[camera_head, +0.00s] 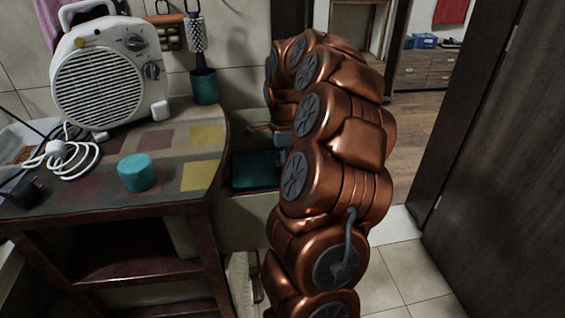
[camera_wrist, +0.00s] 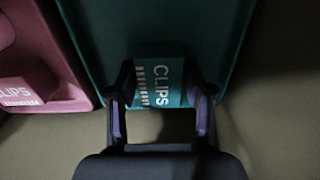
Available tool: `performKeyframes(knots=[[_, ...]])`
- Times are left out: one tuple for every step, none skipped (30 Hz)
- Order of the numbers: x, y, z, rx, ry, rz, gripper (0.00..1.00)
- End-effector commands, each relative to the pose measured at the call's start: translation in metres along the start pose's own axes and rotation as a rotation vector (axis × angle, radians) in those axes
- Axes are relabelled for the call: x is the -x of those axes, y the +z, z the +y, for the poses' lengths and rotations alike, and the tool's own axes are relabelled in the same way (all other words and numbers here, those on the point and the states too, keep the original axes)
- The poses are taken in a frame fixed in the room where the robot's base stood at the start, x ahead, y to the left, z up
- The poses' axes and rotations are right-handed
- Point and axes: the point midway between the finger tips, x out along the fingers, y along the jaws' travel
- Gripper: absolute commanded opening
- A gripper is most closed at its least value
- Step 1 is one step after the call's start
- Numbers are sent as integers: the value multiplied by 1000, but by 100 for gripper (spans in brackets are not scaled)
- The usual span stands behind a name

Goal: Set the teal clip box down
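In the head view the dark teal box (camera_head: 256,171) lies between the wooden table and my copper arm. My gripper (camera_wrist: 160,92) has one finger on each side of the labelled end, and both fingertips appear to touch it. In the head view my arm hides most of the gripper.
A pale surface (camera_wrist: 265,130) shows around both. The wooden table (camera_head: 110,205) holds a white heater (camera_head: 100,85), a teal round container (camera_head: 136,172), a brush in a teal cup (camera_head: 204,87) and cables.

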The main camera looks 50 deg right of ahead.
Motion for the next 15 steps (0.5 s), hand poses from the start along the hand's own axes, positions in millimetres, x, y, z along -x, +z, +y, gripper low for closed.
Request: performKeyframes(knots=[[0,0,0,0,0,0,59],[0,0,0,0,0,0,62],[0,0,0,1,0,0,66],[0,0,0,1,0,0,68],[0,0,0,1,0,0,68],[0,0,0,1,0,0,68],[0,0,0,1,0,0,68],[0,0,0,0,0,0,68],[0,0,0,0,0,0,68],[0,0,0,0,0,0,68],[0,0,0,0,0,0,68],[1,0,0,0,1,0,68],[1,0,0,0,0,0,68],[2,0,0,0,0,0,68],[4,0,0,0,0,0,68]])
